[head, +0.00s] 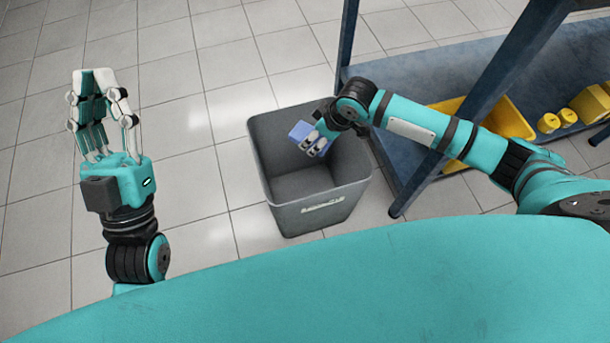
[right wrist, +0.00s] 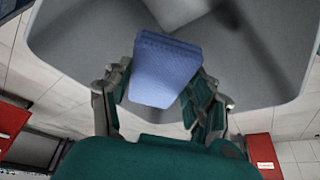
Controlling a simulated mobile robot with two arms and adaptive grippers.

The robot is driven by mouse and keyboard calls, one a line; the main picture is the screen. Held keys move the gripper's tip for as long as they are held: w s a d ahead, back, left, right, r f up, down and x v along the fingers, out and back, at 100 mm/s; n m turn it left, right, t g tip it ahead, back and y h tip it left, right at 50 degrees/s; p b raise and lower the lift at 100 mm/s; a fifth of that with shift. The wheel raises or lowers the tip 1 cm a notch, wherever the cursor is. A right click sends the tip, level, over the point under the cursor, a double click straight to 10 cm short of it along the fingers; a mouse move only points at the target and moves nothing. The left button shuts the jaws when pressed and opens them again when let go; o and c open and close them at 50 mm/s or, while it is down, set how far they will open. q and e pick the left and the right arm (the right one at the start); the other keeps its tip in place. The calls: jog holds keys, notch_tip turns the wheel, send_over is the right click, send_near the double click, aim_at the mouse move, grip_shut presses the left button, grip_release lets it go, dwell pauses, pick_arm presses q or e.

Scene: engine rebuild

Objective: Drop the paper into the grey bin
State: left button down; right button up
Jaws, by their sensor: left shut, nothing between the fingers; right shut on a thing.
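The grey bin (head: 316,208) stands on the tiled floor near the middle of the head view, its open top facing up. My right gripper (head: 310,142) is over the bin's opening, shut on a blue folded paper (head: 299,130). In the right wrist view the blue paper (right wrist: 165,70) sits between the fingers, with the grey bin (right wrist: 85,40) filling the view behind it. My left gripper (head: 92,92) is shut and empty, raised at the left of the head view, well apart from the bin.
A blue workbench frame (head: 400,195) stands right of the bin, its leg close to the bin's right side. A yellow tray (head: 505,118) and yellow cylindrical parts (head: 548,122) are on its lower shelf. The tiled floor left of the bin is clear.

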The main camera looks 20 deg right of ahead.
jog(key=o, duration=1.1)
jog(key=v, duration=1.2)
